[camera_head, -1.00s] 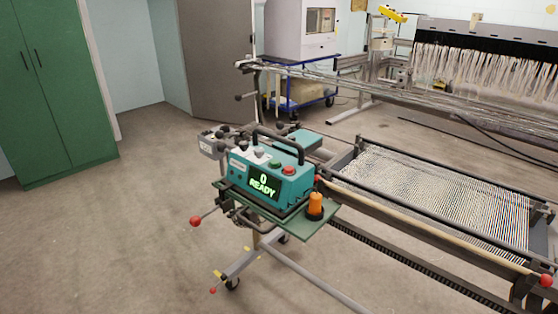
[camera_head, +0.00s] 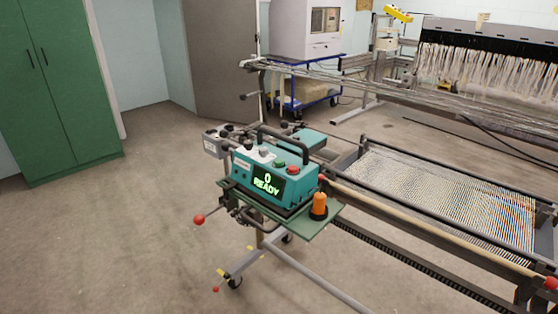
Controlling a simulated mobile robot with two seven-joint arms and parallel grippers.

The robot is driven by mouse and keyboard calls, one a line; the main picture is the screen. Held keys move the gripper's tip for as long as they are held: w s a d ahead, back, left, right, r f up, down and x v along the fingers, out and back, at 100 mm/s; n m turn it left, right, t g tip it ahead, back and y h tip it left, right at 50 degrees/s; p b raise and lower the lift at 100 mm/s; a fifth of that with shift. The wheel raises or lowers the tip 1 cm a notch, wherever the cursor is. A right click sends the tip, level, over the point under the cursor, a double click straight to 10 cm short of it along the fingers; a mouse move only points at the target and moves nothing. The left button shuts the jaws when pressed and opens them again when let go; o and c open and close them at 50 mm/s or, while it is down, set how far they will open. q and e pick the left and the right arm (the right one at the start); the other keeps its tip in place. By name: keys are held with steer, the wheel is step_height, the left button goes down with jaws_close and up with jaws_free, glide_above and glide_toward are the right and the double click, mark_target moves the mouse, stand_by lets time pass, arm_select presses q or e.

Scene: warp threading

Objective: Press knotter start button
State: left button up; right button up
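The teal knotter (camera_head: 245,170) sits on a green shelf (camera_head: 325,211) at the end of the warp frame. Its display (camera_head: 268,181) reads "0 READY". On its top are a green button (camera_head: 279,163) and a red button (camera_head: 293,170), with a black carrying handle (camera_head: 285,136) behind them. Which button is the start button is not labelled legibly. Neither of my grippers is in view.
An orange spool (camera_head: 319,203) stands on the shelf's right corner. The warp frame with its threads (camera_head: 440,195) extends right. A red-knobbed lever (camera_head: 199,219) juts out left. Open floor (camera_head: 110,240) lies at the left, before a green cabinet (camera_head: 60,90).

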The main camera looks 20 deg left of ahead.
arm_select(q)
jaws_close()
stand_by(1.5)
